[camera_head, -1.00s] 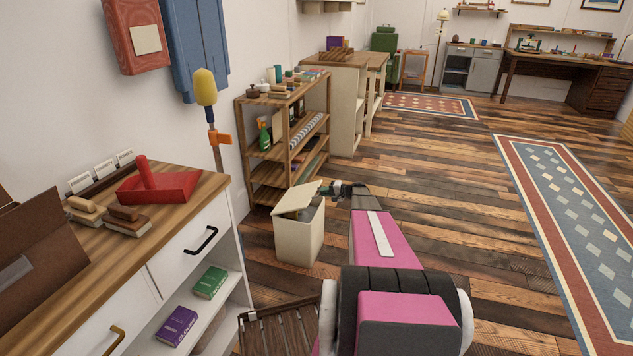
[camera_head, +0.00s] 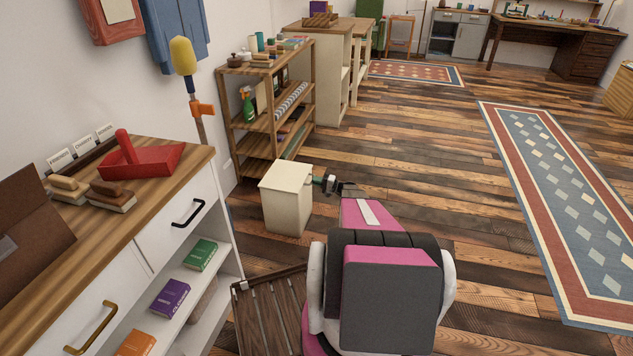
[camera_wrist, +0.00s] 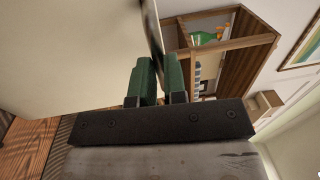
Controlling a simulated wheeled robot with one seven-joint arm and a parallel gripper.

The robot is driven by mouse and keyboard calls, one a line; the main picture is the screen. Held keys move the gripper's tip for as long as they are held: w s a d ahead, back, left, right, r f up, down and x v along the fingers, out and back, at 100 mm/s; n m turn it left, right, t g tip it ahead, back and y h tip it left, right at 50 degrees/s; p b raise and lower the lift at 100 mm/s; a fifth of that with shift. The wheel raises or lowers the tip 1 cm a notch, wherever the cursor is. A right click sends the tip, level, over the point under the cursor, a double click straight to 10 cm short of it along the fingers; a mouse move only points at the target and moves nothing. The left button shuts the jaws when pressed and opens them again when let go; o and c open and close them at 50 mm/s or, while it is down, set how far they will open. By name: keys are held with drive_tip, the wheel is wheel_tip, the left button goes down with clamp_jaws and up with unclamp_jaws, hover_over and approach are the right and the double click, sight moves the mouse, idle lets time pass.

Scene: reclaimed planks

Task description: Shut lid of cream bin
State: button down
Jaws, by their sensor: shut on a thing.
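The cream bin (camera_head: 283,210) stands on the plank floor in the middle of the head view. Its lid (camera_head: 287,174) lies flat over the top, with no gap that I can see. My gripper (camera_head: 318,181) is at the right edge of the lid. In the wrist view, the green fingers of my gripper (camera_wrist: 158,82) are closed on a thin dark edge, with a large cream panel (camera_wrist: 65,55) beside them. The held part looks like the lid's edge, though the fingers hide most of it. The inside of the bin is hidden.
A white cabinet (camera_head: 185,225) with a wooden top stands at the left. A wooden shelf (camera_head: 265,110) stands behind the bin. A brown slatted thing (camera_head: 270,310) is on the floor in front. Open floor and a patterned rug (camera_head: 560,190) lie to the right.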

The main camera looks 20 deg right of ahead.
drive_tip(key=shift+f, duration=0.5)
drive_tip(key=c, duration=1.2)
unclamp_jaws()
drive_tip(key=shift+a, duration=0.1)
drive_tip(key=shift+o, duration=0.2)
drive_tip(key=shift+r, duration=0.1)
drive_tip(key=r+v, duration=0.1)
drive_tip(key=v, duration=0.9)
drive_tip(key=shift+s+d+f, duration=0.2)
drive_tip(key=shift+d+f, duration=0.15)
drive_tip(key=shift+f, duration=0.15)
drive_tip(key=shift+a, duration=0.1)
